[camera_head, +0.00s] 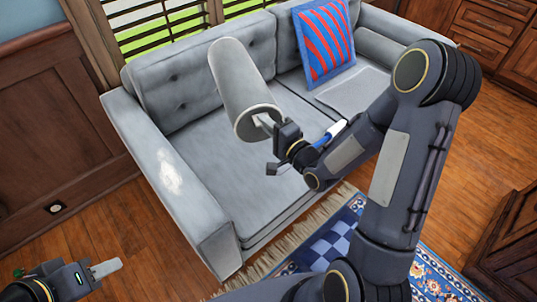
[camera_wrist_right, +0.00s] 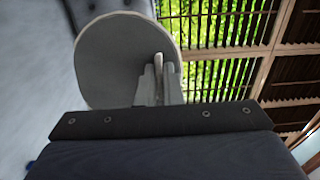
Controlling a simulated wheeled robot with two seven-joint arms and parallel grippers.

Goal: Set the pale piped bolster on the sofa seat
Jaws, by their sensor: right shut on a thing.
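The pale piped bolster (camera_head: 240,85) is a light grey cylinder, held tilted in the air over the left part of the sofa. My right gripper (camera_head: 268,122) is shut on it at its near end. In the right wrist view the bolster's round end face (camera_wrist_right: 110,60) is in front of the fingers (camera_wrist_right: 158,85), which pinch its edge. The grey sofa seat (camera_head: 215,165) lies below, with its left part bare. My left gripper (camera_head: 105,268) is at the lower left, away from the sofa; its finger gap is not clear.
A red and blue striped cushion (camera_head: 325,38) leans on the sofa back. The sofa's left arm (camera_head: 165,175) stands up beside the seat. A patterned blue rug (camera_head: 440,262) lies on the floor.

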